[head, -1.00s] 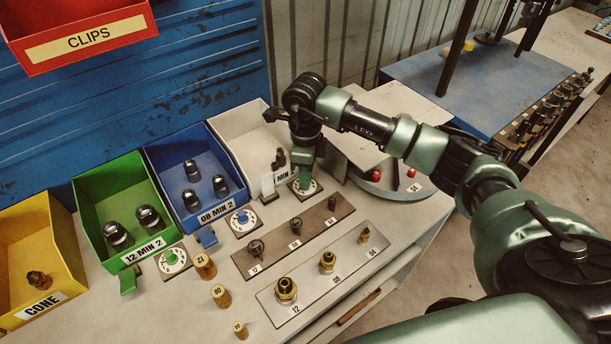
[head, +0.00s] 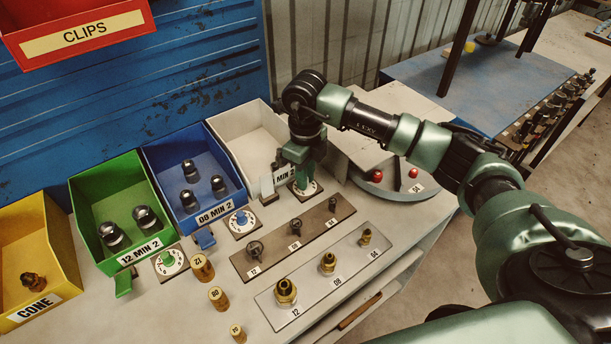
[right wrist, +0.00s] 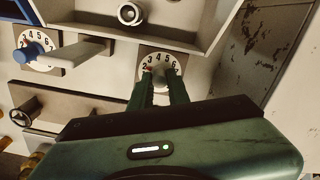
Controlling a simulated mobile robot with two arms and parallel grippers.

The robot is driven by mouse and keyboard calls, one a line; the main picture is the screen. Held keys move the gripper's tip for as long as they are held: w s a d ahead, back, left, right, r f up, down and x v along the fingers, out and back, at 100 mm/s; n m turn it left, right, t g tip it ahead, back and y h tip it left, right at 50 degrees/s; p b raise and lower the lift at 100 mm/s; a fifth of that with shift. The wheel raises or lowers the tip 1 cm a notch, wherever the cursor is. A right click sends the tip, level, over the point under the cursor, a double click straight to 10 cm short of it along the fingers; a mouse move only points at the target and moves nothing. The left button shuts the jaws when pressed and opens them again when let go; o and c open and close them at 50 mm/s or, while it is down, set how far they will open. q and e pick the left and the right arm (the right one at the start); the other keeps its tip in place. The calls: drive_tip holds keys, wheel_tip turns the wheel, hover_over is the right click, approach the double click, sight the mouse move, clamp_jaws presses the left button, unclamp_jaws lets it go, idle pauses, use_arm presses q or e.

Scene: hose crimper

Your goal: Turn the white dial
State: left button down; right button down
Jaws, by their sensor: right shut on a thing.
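The white dial (head: 314,188) is a round numbered plate on a dark square base in front of the white bin. My right gripper (head: 302,181) points down over its middle, with the fingers shut on the knob. In the right wrist view the dial (right wrist: 160,58) shows numbers 2 to 6 along its far edge, with a small red mark near the 2. The right gripper's fingertips (right wrist: 161,74) sit over the dial's centre and hide the knob. My left gripper is not in view.
The white bin (head: 238,135) stands just behind the dial. A dial with a blue knob (head: 242,221) and one with a green knob (head: 171,262) are to the left. A grey round fixture with red knobs (head: 385,190) is close on the right. A brown fitting rack (head: 318,228) lies in front.

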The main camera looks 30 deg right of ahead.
drive_tip(key=c, duration=1.3)
unclamp_jaws()
drive_tip(key=shift+c, duration=0.2)
wheel_tip(320, 180, up, 8)
drive_tip(key=shift+f+b, duration=0.1)
drive_tip(key=shift+b, duration=0.7)
